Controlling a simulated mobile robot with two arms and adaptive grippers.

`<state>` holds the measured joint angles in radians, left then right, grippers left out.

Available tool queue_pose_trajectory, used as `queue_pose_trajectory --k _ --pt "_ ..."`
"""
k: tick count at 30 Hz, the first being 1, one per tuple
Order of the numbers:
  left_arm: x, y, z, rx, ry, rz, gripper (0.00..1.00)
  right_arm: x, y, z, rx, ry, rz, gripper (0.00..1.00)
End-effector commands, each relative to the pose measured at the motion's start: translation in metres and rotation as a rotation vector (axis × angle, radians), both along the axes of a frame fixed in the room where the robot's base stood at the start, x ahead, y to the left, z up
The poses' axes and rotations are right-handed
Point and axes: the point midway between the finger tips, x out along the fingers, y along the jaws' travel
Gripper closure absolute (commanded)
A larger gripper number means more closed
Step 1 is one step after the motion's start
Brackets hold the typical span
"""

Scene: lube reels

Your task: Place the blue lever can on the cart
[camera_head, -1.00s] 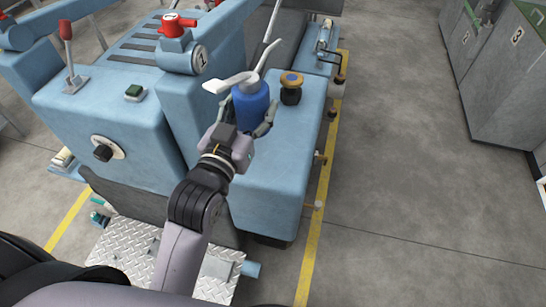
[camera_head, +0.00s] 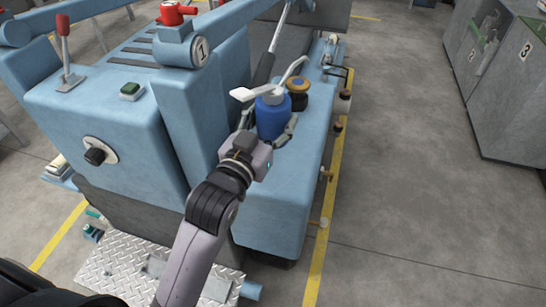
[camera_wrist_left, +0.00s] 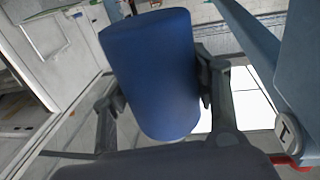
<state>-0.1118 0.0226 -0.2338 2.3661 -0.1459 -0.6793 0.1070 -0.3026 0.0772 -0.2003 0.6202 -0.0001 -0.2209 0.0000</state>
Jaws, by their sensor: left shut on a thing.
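The blue lever can (camera_head: 271,118) has a blue body, a white lever and a spout. It also fills the middle of the left wrist view (camera_wrist_left: 152,72). My left gripper (camera_head: 277,140) is shut on the can, with a finger on each side of its body; the gripper also shows in the left wrist view (camera_wrist_left: 160,95). The can is upright, over or on the light blue machine's side ledge; I cannot tell whether its base touches. The cart is not clearly in view. My right gripper is not in view.
A black can with a tan top (camera_head: 298,94) stands on the ledge close behind the blue can. The light blue machine (camera_head: 105,115) has a red lever (camera_head: 65,48) and a knob. Grey cabinets (camera_head: 505,85) stand at the right. The grey floor (camera_head: 420,190) between is clear.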

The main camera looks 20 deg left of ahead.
Motion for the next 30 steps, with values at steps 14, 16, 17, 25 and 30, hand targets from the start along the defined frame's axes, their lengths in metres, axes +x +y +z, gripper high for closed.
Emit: queue_pose_trajectory --k 14,16,17,25,30 --pt "0.0 0.0 -0.072 0.0 -0.002 0.001 0.87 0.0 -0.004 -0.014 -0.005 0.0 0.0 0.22" --pt "0.0 0.0 -0.084 0.0 0.0 0.001 0.87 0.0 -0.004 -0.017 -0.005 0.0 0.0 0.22" --pt "0.0 0.0 -0.089 0.0 0.0 0.001 0.87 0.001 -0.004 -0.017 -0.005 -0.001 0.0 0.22" --pt "0.0 0.0 -0.102 0.0 -0.005 0.0 0.87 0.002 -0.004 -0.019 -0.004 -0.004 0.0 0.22" --pt "0.0 0.0 -0.103 0.0 -0.005 0.0 0.87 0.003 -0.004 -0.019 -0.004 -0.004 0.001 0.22"
